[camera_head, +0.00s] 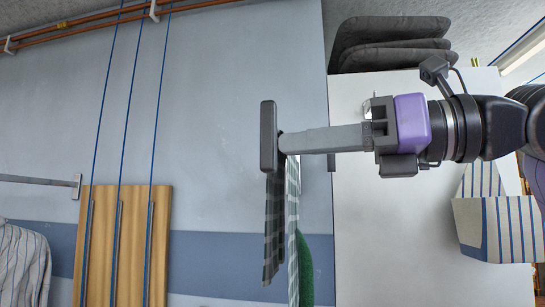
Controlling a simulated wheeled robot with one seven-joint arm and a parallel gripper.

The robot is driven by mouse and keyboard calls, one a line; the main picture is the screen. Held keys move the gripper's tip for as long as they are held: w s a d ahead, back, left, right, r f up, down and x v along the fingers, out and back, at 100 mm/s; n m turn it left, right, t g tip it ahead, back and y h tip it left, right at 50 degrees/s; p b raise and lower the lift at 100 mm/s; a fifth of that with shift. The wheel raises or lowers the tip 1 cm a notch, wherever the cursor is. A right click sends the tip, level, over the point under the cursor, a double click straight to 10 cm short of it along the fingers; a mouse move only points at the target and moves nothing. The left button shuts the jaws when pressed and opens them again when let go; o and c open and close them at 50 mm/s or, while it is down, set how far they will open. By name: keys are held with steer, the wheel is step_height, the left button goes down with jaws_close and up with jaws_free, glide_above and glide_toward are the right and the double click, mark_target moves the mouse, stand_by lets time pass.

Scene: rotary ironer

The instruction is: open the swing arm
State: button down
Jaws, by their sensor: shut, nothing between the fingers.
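My gripper (287,141) reaches in from the right, with a purple and black body and long grey fingers held together. Nothing shows between the fingers. Their tips meet the edge of a dark upright end piece (268,137) in the picture, which seems to belong to the swing arm; I cannot tell whether they touch. The rest of the swing arm is hidden or seen end-on. A dark checked cloth (275,220) hangs just below the end piece, with a lighter checked cloth (293,215) beside it.
A green cloth (305,270) hangs low behind them. A white surface (385,240) stands right of these, with dark cushions (390,45) above. A striped box shape (500,230) is at right. A wooden board (100,270) and a striped shirt (22,265) are at left.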

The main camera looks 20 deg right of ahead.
steer(key=shift+v, duration=1.3)
steer(key=shift+s+a, duration=0.1)
